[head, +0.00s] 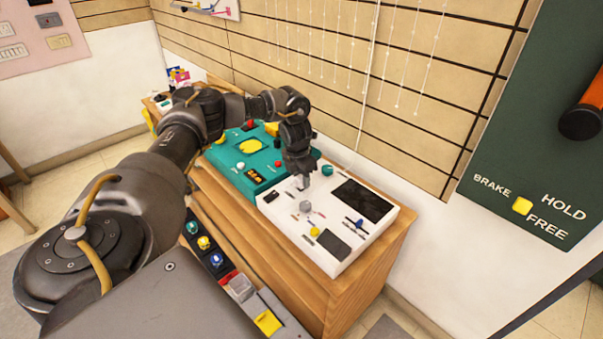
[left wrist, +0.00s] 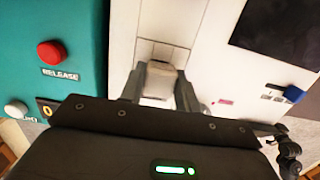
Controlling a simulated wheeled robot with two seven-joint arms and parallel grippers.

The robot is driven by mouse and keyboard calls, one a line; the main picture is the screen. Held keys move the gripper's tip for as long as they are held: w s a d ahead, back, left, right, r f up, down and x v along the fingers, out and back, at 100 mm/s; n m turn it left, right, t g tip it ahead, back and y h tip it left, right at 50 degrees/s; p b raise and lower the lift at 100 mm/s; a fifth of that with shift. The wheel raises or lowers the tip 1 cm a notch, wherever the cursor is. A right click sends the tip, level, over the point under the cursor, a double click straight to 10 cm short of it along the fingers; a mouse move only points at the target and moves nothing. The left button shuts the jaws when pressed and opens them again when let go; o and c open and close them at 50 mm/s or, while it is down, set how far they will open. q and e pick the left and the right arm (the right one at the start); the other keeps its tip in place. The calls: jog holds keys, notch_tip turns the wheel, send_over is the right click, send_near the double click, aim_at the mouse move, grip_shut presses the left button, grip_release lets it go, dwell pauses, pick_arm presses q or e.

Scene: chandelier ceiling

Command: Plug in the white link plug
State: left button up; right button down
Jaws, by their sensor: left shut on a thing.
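My left gripper (head: 303,184) reaches down over the white console (head: 345,255), near its left edge. In the left wrist view its two fingers (left wrist: 160,92) are shut on a pale block, which I take as the white link plug (left wrist: 163,78). The plug is against or just above a white recessed-looking panel area (left wrist: 160,50); I cannot tell whether it is seated. In the head view the plug is mostly hidden by the gripper. My right gripper is not in view.
A teal console (head: 262,176) with a red RELEASE button (left wrist: 51,53) adjoins on the left. The white console carries a grey knob (head: 306,206), a yellow knob (head: 314,232), a blue switch (head: 360,223) and a dark screen (head: 363,200). A wooden cabinet (head: 372,272) supports both.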

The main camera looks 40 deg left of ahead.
pick_arm(q)
jog(key=shift+f, duration=0.55)
dwell(0.4)
jog(key=o, duration=1.5)
jog(key=shift+c, duration=0.2)
